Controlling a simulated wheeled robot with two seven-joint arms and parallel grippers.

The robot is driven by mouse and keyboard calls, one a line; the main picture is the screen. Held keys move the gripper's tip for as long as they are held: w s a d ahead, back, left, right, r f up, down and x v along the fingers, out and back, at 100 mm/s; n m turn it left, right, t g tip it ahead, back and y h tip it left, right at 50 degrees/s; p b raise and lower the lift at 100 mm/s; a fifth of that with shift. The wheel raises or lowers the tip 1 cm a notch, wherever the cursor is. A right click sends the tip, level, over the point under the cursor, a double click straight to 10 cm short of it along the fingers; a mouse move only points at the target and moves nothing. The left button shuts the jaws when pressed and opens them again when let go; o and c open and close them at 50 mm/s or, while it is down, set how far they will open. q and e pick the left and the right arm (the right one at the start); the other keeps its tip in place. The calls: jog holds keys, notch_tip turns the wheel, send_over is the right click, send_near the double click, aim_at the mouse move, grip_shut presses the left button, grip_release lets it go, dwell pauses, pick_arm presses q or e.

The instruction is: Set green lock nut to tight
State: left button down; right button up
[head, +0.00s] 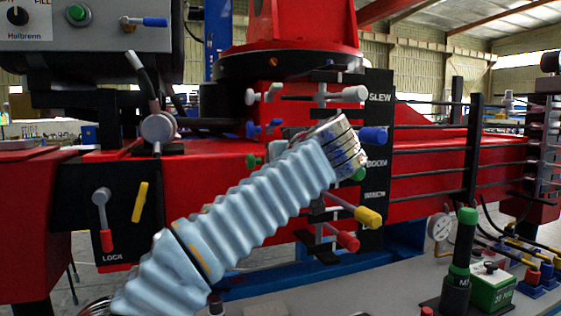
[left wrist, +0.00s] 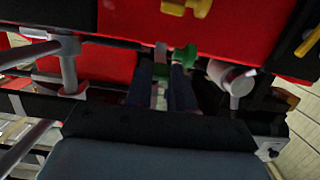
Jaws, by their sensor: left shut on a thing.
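The green lock nut (head: 252,160) shows at the left edge of the lever block in the head view, partly covered by my left arm. In the left wrist view its green part (left wrist: 185,56) is at my fingertips. My left gripper (left wrist: 163,78) is shut on it; the dark fingers hide much of the nut, so its exact angle cannot be told. In the head view my forearm and wrist hide this gripper. My right gripper is in neither view.
White (head: 252,97) and blue (head: 252,128) lock nuts sit above the green one. Coloured lever handles, among them a yellow one (head: 368,216), stick out right of my wrist. A lock lever (head: 101,212) is at left. A gauge (head: 440,226) stands at lower right.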

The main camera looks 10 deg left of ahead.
pick_arm(q)
jog(key=shift+r+g+h, duration=0.3)
jog(key=shift+g, duration=0.1)
jog(key=shift+a, duration=0.1)
jog(key=c, duration=1)
grip_release()
jog(key=shift+w, duration=0.1)
jog(key=shift+o, duration=0.2)
jog(key=v, duration=1.4)
